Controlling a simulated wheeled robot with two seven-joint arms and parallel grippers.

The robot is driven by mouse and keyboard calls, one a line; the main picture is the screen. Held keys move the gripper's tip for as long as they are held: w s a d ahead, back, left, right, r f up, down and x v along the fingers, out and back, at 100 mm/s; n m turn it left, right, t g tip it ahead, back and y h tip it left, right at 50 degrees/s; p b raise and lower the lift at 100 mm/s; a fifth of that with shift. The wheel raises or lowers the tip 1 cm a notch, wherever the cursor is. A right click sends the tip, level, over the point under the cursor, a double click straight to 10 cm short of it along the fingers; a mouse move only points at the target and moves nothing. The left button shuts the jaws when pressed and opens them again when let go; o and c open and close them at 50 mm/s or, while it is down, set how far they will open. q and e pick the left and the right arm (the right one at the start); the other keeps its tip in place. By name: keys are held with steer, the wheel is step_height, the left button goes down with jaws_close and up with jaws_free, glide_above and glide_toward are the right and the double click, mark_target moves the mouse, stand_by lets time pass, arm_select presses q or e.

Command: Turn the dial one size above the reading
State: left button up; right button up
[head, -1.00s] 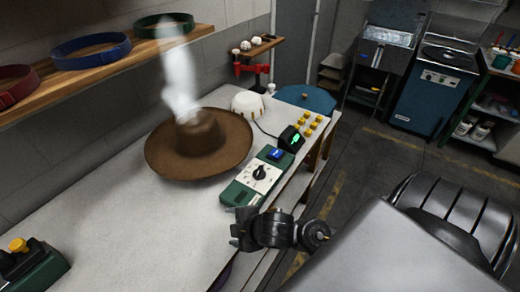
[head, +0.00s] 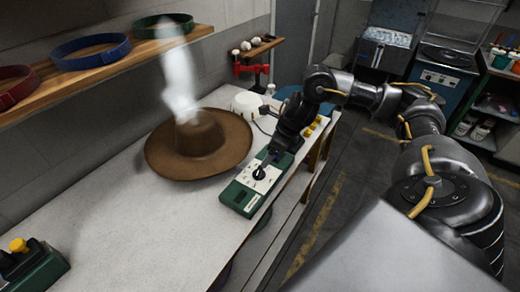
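The dial (head: 258,173) is a black knob on a white plate with marks around it. It sits on a long green control box (head: 241,194) near the right edge of the bench. The knob's pointer direction is too small to read surely. My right gripper (head: 274,154) reaches down from the right over the far end of the box, just beyond the dial and apart from it. Its fingers are dark and small, so whether they are open or shut is unclear. My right arm hides the small display with the green reading and most of the blue panel. My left gripper is out of view.
A brown hat (head: 200,147) with steam above it stands left of the box. A white domed block (head: 246,104) is behind it. A shelf (head: 105,67) holds red, blue and green bands. Another green device (head: 38,265) is at lower left. The front bench is clear.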

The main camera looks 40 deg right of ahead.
mark_target(258, 170)
steer(key=x, duration=0.3)
steer(key=p+x, duration=0.1)
steer(key=x, duration=0.3)
steer(key=p+x, duration=0.1)
steer(key=x, duration=0.2)
steer(key=shift+d+f, duration=0.2)
steer(key=shift+f, duration=0.1)
steer(key=shift+c, duration=0.4)
steer(key=c, duration=0.9)
